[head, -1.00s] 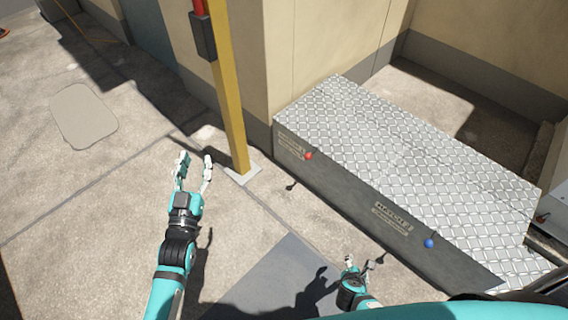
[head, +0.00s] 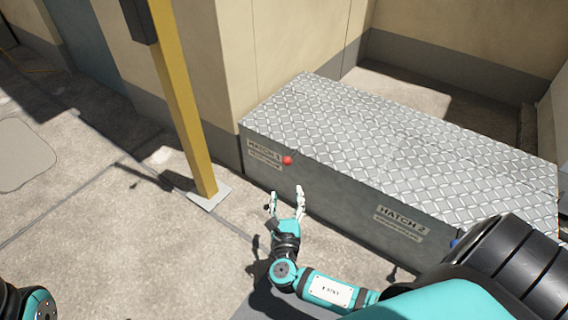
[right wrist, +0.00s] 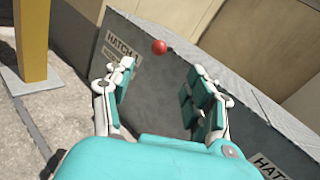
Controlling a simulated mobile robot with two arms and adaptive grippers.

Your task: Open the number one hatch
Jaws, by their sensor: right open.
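A long box with a diamond-plate top (head: 400,125) stands against the wall. Its front has a plate reading HATCH 1 (head: 264,154) at the left and a plate reading HATCH 2 (head: 401,222) at the right. A red ball knob (head: 287,160) sits at the front top edge beside the HATCH 1 plate; it also shows in the right wrist view (right wrist: 159,47), beyond and between my fingers. My right gripper (head: 287,198) is open and empty, in front of the box, apart from the knob. The hatch top looks shut. My left gripper is out of view.
A blue knob (head: 455,242) by HATCH 2 is mostly hidden behind my right arm. A yellow post (head: 185,110) on a base plate (head: 209,195) stands left of the box. The concrete floor at the left is clear.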

